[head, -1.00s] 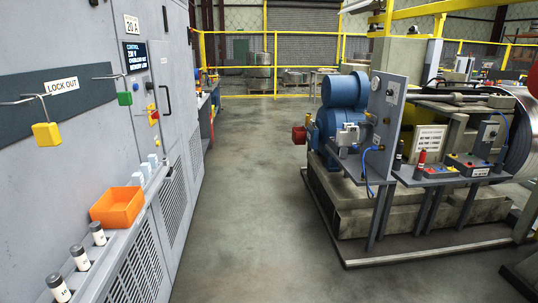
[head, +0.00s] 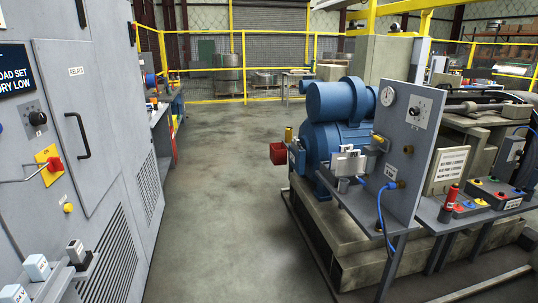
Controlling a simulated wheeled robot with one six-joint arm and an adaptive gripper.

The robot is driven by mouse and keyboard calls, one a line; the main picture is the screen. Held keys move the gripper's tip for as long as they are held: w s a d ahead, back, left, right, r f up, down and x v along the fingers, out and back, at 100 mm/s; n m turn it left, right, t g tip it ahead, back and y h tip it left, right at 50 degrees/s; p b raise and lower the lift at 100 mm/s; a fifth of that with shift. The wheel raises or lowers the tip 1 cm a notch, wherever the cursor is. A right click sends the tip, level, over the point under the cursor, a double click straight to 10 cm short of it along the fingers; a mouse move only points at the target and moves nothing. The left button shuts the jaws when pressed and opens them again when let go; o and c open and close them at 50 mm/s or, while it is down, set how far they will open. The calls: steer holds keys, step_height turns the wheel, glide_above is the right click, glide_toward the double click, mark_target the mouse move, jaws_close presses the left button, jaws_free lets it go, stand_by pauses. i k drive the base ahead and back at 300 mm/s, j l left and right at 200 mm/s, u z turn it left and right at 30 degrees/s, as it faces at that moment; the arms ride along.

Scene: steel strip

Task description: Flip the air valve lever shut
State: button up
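A grey upright panel (head: 408,150) stands on the machine at the right. It carries a round gauge (head: 388,97) and a dial plate (head: 418,112). At its left edge is a small yellow and brass fitting (head: 379,139), which may be the air valve lever; its exact position is too small to tell. A blue hose (head: 388,222) curves below a brass fitting on the panel. A pale grey block (head: 348,162) sits left of the panel. My gripper is not in view.
A blue motor (head: 340,110) and red box (head: 278,153) stand behind the panel. Grey cabinets (head: 105,60) line the left. The concrete floor (head: 215,190) between is clear.

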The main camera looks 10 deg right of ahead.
mark_target(375, 137)
steer(key=i+j+z, duration=0.1)
steer(key=i+z, duration=0.2)
steer(key=i+j+z, duration=0.25)
steer(key=i, duration=0.25)
steer(key=i+j+z, duration=0.3)
steer(key=i, duration=0.1)
